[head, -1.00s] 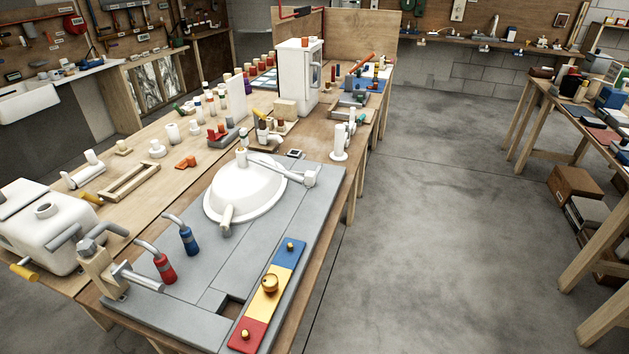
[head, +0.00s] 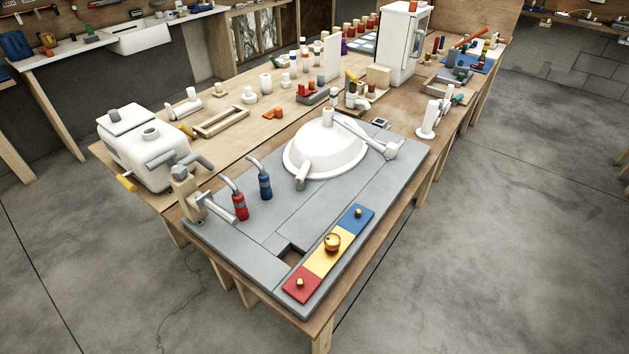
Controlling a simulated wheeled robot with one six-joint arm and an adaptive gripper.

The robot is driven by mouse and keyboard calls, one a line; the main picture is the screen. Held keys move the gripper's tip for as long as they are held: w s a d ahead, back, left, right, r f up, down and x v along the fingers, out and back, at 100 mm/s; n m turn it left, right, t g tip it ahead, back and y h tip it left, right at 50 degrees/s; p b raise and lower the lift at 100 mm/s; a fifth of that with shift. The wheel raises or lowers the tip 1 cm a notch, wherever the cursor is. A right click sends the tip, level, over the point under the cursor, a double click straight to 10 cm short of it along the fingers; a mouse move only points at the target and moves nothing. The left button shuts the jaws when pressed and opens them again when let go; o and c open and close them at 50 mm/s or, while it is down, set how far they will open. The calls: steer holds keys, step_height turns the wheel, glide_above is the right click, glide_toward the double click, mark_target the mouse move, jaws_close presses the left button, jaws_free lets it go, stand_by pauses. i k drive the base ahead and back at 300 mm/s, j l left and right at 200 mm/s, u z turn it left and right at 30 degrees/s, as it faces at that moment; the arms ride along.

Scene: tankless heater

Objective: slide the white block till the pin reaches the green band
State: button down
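I cannot make out for certain a white block with a pin and a green band in the head view. A tall white cabinet (head: 403,42) with a handle on its side stands at the far part of the long workbench. A thin white upright panel (head: 331,58) stands to its left. A white upright cylinder on a round base (head: 430,118) stands near the right edge, with a small green piece (head: 458,98) beyond it. Which of these, if any, is the task's block cannot be told. My gripper is not in view.
A grey slab (head: 330,210) with a white basin (head: 325,150), red and blue bottles and a red-yellow-blue strip (head: 328,255) covers the near bench. A white tank (head: 143,148) sits at the left corner. Open concrete floor (head: 500,230) lies to the right.

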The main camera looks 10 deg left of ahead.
mark_target(392, 151)
steer(key=i+l+u, duration=0.1)
steer(key=i+l, duration=0.45)
steer(key=i+l+u, duration=0.1)
steer(key=i+l, duration=1)
steer(key=l, duration=0.25)
steer(key=j+u, duration=0.05)
